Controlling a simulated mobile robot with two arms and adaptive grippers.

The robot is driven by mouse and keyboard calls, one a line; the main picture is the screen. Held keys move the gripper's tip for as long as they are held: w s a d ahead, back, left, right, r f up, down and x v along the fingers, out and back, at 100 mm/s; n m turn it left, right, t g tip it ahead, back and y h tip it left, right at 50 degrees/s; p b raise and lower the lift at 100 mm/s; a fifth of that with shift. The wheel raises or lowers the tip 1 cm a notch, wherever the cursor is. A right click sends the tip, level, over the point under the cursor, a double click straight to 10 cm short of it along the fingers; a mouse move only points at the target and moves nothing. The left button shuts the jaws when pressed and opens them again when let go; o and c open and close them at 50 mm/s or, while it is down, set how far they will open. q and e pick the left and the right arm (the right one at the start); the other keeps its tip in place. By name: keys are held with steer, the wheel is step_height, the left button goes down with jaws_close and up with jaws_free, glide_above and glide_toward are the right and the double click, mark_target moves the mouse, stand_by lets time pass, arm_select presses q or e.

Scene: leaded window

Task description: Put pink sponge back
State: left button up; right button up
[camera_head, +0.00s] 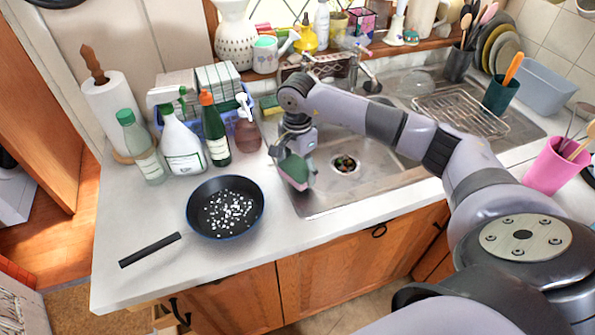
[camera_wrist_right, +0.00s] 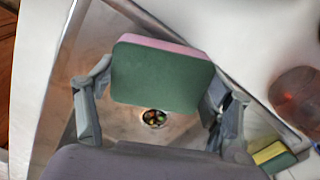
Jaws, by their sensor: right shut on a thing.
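The pink sponge (camera_head: 295,170) has a green face and a pink edge. My right gripper (camera_head: 293,160) is shut on it and holds it over the left part of the sink basin (camera_head: 345,195). In the right wrist view the sponge (camera_wrist_right: 162,78) sits between the two fingers of the right gripper (camera_wrist_right: 158,92), its green face toward the camera. The basin and its drain show beneath it. My left gripper is not in view.
A yellow-and-green sponge (camera_head: 269,105) lies at the back left of the sink, also seen in the right wrist view (camera_wrist_right: 272,154). Bottles, including a pink-red one (camera_head: 247,132), stand left of the sink. A frying pan (camera_head: 225,208) sits on the counter. A faucet (camera_head: 368,78) stands behind the basin.

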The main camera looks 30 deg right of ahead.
mark_target(298, 176)
step_height(298, 176, down, 2)
steer(key=shift+f, duration=0.25)
steer(key=shift+f, duration=0.1)
steer(key=shift+f, duration=0.15)
steer(key=o, duration=1)
steer(key=shift+o, duration=0.2)
steer(key=shift+r, duration=0.25)
